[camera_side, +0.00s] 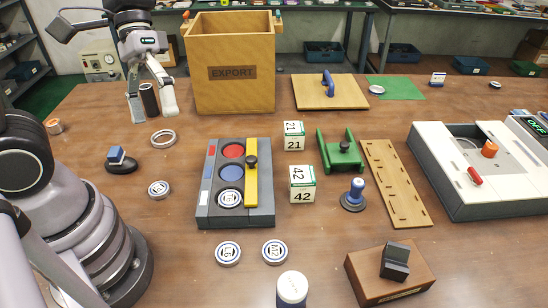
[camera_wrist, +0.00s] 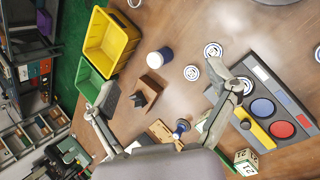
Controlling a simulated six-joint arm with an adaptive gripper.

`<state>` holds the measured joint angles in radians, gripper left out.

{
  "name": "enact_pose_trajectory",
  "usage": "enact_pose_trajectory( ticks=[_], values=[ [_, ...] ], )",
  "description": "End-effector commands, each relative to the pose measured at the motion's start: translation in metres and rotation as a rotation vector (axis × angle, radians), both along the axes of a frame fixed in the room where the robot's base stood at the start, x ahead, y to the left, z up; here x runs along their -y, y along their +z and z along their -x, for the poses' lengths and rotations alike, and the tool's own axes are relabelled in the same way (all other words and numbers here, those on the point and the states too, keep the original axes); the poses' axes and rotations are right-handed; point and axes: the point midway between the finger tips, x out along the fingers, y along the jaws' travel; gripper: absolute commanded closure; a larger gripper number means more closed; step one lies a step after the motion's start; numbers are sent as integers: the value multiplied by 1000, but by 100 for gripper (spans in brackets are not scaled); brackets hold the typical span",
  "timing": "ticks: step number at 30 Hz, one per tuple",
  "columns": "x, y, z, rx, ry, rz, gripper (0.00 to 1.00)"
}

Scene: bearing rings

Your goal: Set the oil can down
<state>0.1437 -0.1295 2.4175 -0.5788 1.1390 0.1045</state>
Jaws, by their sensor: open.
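My gripper (camera_side: 154,115) is at the far left of the table in the side view, pointing down with its fingers spread wide. A small dark cylinder (camera_side: 149,99), which looks like the oil can, stands upright between or just behind the fingers. I cannot tell whether a finger touches it. In the wrist view my open gripper (camera_wrist: 162,98) shows both fingers apart, and no can is visible between them. A white cylinder with a blue lower part (camera_side: 291,288) stands at the front edge, also in the wrist view (camera_wrist: 159,62).
The wooden EXPORT box (camera_side: 232,95) stands close to the right of my gripper. A loose ring (camera_side: 163,139) and a black stand with a blue block (camera_side: 121,160) lie in front. The grey tray (camera_side: 236,221) with coloured discs is at the middle.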

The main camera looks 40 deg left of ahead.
Motion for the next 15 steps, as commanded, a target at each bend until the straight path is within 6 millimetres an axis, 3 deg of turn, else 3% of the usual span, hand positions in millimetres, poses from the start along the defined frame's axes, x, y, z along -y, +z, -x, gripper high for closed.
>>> enact_pose_trajectory(
  ticks=[3,7,10,15],
  values=[
    [-45,18,4,287,3,-161,14],
    [-85,36,7,537,21,-326,14],
    [-106,49,10,670,37,-419,14],
    [-121,59,13,765,48,-492,14]
  ],
)
